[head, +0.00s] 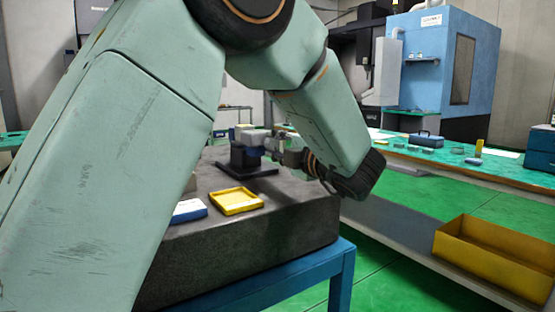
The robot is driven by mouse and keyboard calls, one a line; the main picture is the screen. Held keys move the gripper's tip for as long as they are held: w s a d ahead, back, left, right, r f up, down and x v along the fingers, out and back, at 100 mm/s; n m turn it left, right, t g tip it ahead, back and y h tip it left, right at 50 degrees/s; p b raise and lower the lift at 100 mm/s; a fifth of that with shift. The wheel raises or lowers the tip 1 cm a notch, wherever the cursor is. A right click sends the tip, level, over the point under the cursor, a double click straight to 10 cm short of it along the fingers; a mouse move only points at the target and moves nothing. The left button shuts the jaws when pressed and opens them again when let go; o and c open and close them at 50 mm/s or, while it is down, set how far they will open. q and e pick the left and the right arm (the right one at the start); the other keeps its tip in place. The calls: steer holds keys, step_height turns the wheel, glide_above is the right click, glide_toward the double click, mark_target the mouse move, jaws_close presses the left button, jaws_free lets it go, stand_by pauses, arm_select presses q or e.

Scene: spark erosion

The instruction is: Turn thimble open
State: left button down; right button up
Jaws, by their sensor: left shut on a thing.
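A micrometer (250,140) with a blue frame is held in a dark stand (244,164) on the dark granite block. My left arm comes in from the left, and its wrist bends back over the block's right edge. My left gripper (281,147) points left, at the right end of the micrometer, and is shut on the thimble. The fingers are small in the picture and cover the thimble, so its turn and the gap at the measuring faces cannot be told. My right gripper is not in view.
A yellow tray (237,201) and a blue-and-white box (188,210) lie on the granite block (290,225), which rests on a blue stand (341,283). At the right is a green-topped bench (470,167) with a small blue toolbox (426,139); a yellow bin (490,256) sits lower down.

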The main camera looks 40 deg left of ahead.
arm_select(q)
steer(key=n+b, duration=0.3)
steer(key=shift+f+n+b, duration=0.1)
steer(key=shift+n+b, duration=0.2)
steer(key=shift+n, duration=0.1)
steer(key=shift+n+b, duration=0.6)
steer(key=shift+n, duration=1.2)
steer(key=n, duration=2)
